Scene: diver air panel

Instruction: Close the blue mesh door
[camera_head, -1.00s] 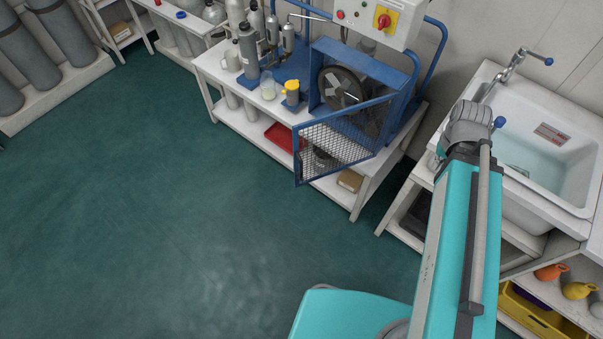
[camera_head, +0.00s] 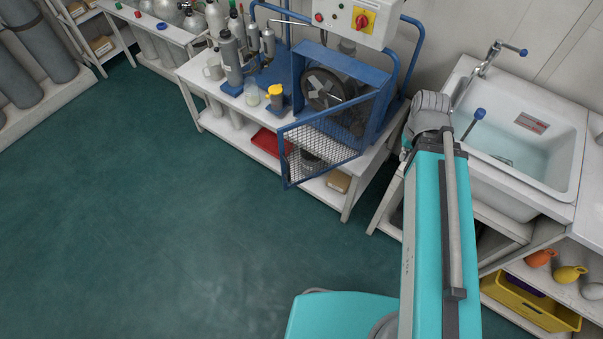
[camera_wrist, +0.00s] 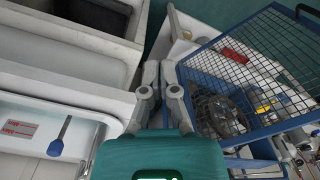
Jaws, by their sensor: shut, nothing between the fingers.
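The blue mesh door (camera_head: 325,142) stands swung open from the front of the blue compressor housing (camera_head: 318,62), reaching out over the bench edge. A dark flywheel (camera_head: 322,88) shows in the open housing. In the wrist view the mesh door (camera_wrist: 250,70) fills the right side, its blue frame near my fingers, and the flywheel (camera_wrist: 218,117) shows behind the mesh. My gripper (camera_wrist: 159,68) is shut and empty, left of the door frame; I cannot tell whether it touches. In the head view my gripper's fingers are hidden behind my arm.
A white sink (camera_head: 525,130) stands right of the bench, close to my arm; its basin edge (camera_wrist: 65,90) is left of my gripper. A control box (camera_head: 350,18) is above the housing. Bottles and a yellow-topped cup (camera_head: 275,96) stand left of it. Green floor is clear in front.

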